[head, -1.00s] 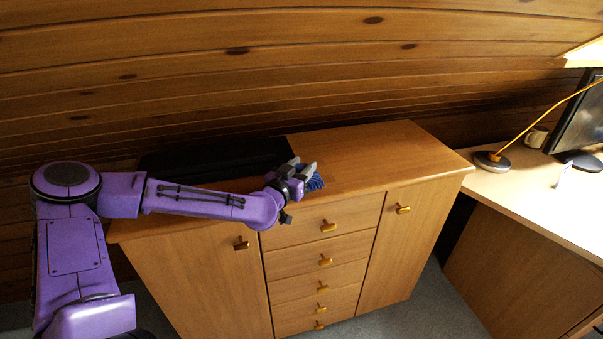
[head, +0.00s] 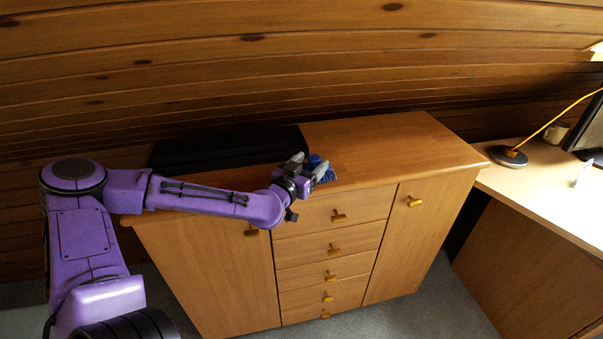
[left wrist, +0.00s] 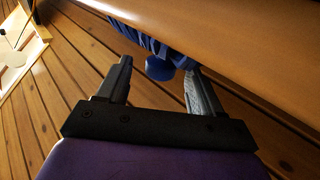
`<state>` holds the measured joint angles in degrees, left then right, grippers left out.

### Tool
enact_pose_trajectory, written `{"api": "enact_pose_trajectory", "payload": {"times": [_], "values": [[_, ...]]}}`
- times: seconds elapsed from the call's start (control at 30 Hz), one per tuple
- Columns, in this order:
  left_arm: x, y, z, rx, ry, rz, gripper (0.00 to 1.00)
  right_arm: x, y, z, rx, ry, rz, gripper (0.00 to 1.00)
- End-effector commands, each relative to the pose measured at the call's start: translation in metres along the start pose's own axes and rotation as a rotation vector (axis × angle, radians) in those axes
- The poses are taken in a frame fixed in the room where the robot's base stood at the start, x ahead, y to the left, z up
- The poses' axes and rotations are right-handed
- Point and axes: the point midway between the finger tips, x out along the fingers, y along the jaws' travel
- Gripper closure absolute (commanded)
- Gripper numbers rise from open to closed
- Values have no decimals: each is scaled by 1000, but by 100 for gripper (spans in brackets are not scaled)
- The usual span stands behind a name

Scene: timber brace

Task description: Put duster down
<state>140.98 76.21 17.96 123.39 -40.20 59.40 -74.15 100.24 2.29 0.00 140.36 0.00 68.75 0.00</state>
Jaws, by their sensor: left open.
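The duster is blue. In the head view the duster (head: 325,172) is at the front edge of the cabinet top, just past my left gripper's fingertips. In the left wrist view the duster (left wrist: 160,65) shows a rounded blue handle end between and beyond the fingers, with darker blue bristles behind it along the wooden edge. My left gripper (head: 309,164) is open, its two grey fingers spread on either side of the handle end. Its fingers also show in the left wrist view (left wrist: 160,85). My right gripper is in neither view.
The wooden cabinet (head: 400,150) has a clear top to the right of the duster. A black flat case (head: 215,148) lies at its back left. A desk (head: 540,190) with a lamp (head: 509,156), a mug (head: 556,132) and a monitor stands at the right.

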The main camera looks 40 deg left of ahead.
Motion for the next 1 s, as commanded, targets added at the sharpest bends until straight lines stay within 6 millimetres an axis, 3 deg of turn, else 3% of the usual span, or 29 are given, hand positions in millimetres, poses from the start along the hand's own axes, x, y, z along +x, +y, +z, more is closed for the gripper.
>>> {"api": "enact_pose_trajectory", "payload": {"times": [0.1,0.4,0.6,1.0], "values": [[-30,4,-7,-13,3,-2,34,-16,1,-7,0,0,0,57],[-71,4,-4,-7,-5,1,34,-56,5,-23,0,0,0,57],[-80,4,0,0,-1,-1,34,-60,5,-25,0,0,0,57],[-80,4,0,1,0,0,34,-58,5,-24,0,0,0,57]]}}
